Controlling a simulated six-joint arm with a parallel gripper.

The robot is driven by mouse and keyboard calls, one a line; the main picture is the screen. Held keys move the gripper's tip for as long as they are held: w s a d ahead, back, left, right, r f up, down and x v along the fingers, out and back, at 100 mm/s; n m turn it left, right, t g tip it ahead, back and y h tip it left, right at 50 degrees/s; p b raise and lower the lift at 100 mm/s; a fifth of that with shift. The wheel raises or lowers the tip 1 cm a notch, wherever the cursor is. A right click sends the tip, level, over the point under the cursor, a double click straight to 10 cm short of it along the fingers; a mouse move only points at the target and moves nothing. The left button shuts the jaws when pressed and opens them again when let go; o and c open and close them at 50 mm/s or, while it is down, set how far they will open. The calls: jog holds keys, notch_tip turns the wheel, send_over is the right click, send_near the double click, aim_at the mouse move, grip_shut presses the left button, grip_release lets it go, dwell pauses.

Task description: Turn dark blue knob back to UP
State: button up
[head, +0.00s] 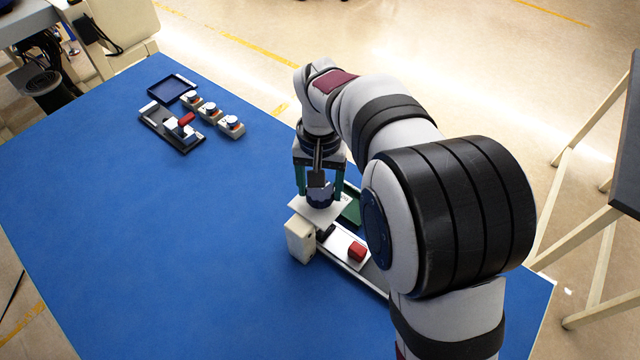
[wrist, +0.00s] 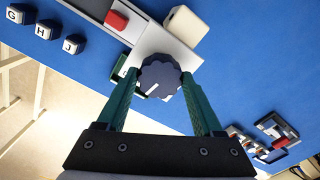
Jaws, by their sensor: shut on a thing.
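The dark blue knob (wrist: 160,77) has a scalloped rim and sits on a white plate (wrist: 170,42). A white pointer line on it runs from near its middle toward the lower left in the wrist view. In the head view the knob (head: 320,196) is partly hidden by my gripper (head: 320,188). My gripper (wrist: 162,78) has its two green fingers on opposite sides of the knob and is shut on it. No UP mark is readable on the plate.
A cream box (head: 300,240) stands under the plate, beside a rail with a red block (head: 357,252). A green tray (head: 351,210) lies behind. Cubes lettered G, H and J (wrist: 74,44) show in the wrist view. Another feeder (head: 172,130) stands far left.

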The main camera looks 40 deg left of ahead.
aim_at(320, 190)
jog(key=n, duration=1.1)
jog(key=shift+n, duration=0.3)
dwell(0.4)
jog(key=o, duration=1.4)
jog(key=shift+c, duration=0.2)
notch_tip(320, 190, up, 16)
